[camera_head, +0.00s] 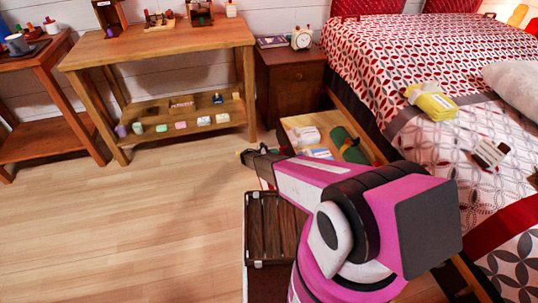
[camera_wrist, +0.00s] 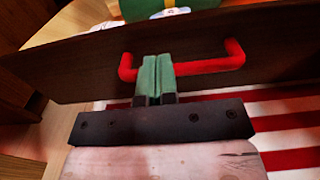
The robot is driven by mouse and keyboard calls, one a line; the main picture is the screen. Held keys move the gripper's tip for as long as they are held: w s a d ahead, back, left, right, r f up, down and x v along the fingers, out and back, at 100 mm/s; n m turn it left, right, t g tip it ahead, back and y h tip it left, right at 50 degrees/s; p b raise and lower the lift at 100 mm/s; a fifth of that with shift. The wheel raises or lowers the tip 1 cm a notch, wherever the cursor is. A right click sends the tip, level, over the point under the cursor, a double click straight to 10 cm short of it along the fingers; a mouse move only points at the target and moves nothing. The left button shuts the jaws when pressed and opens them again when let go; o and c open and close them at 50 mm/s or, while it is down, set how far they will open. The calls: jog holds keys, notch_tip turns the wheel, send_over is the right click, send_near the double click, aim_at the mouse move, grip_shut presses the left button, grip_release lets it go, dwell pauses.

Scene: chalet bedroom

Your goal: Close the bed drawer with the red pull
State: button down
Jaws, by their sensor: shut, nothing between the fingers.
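The bed drawer (camera_head: 290,122) stands open at the side of the bed, with a white item, papers and a green roll inside. In the wrist view its dark brown front (camera_wrist: 85,70) crosses the picture and bears the red pull (camera_wrist: 215,67). My gripper (camera_wrist: 157,68) is shut and empty, its green finger pads together. The fingertips overlap the pull left of its middle; I cannot tell whether they touch it or the front. In the head view my gripper (camera_head: 256,153) is by the drawer's left end, and my arm hides much of the drawer.
The bed (camera_head: 400,60) fills the right side, with a yellow folded item (camera_head: 431,101) on it. A nightstand (camera_head: 290,85) stands behind the drawer, and a wooden table (camera_head: 160,45) to the left. A dark slatted crate (camera_head: 272,228) is below my arm. The left floor is clear.

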aim_at(290, 149)
jog(key=d, duration=0.3)
jog(key=w+d, duration=0.1)
jog(key=d, duration=0.3)
jog(key=shift+w, duration=0.15)
jog(key=w+d, duration=0.2)
jog(key=d, duration=1.2)
jog(key=w+d, duration=0.3)
jog(key=d, duration=1)
jog(key=w+d, duration=0.3)
jog(key=d, duration=1.1)
jog(key=shift+w+d, duration=0.15)
jog(key=shift+d, duration=0.2)
